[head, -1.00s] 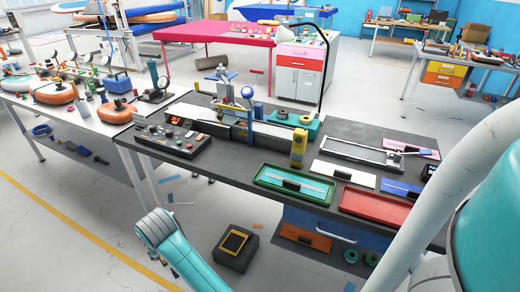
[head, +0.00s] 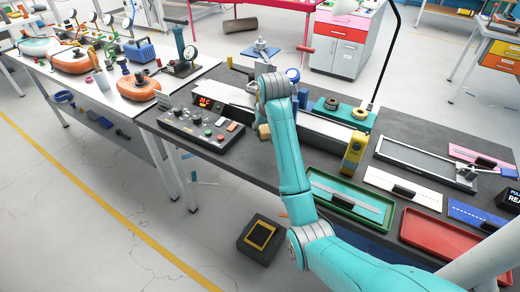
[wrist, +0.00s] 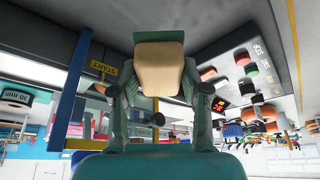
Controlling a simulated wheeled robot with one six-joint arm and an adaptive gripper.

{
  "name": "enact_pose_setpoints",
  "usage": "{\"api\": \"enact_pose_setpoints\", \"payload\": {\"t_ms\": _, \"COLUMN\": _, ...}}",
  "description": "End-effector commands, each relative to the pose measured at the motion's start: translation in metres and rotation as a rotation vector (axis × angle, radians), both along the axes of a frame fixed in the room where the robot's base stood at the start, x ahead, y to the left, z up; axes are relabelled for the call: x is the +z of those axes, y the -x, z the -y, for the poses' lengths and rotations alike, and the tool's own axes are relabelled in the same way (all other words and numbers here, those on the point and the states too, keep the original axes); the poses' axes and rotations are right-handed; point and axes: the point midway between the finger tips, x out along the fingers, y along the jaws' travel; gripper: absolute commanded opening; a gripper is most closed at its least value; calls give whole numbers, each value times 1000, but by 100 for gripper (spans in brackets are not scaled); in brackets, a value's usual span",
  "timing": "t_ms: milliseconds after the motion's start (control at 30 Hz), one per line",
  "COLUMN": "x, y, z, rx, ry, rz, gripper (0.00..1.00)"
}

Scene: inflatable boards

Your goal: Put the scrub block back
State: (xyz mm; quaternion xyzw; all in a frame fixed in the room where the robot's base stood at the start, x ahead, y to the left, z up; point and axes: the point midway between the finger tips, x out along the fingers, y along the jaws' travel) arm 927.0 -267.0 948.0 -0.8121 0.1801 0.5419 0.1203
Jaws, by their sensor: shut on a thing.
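The scrub block (wrist: 160,68) is a beige block with a thin dark green layer at one edge. My gripper (wrist: 159,85) is shut on it, with one finger on each side in the wrist view. In the head view a small tan part of the block (head: 264,131) shows beside my teal wrist. My wrist hides most of the gripper there. The block is over or near the black bench (head: 225,158), by the control panel (head: 205,130); I cannot tell its height or whether it touches anything.
A yellow device (head: 353,152) stands behind the teal tray. A thin black lamp pole (head: 388,60) rises at the back. A dark box (head: 262,238) is on the floor.

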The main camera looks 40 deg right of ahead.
Motion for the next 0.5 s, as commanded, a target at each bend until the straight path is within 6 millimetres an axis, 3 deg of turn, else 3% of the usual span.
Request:
{"api": "enact_pose_setpoints", "payload": {"t_ms": 200, "x": -40, "y": 1, "z": 0, "rx": 0, "ry": -2, "rz": -5, "gripper": 13}}
{"api": "enact_pose_setpoints", "payload": {"t_ms": 500, "x": -63, "y": 1, "z": 0, "rx": 0, "ry": -1, "rz": -3, "gripper": 13}}
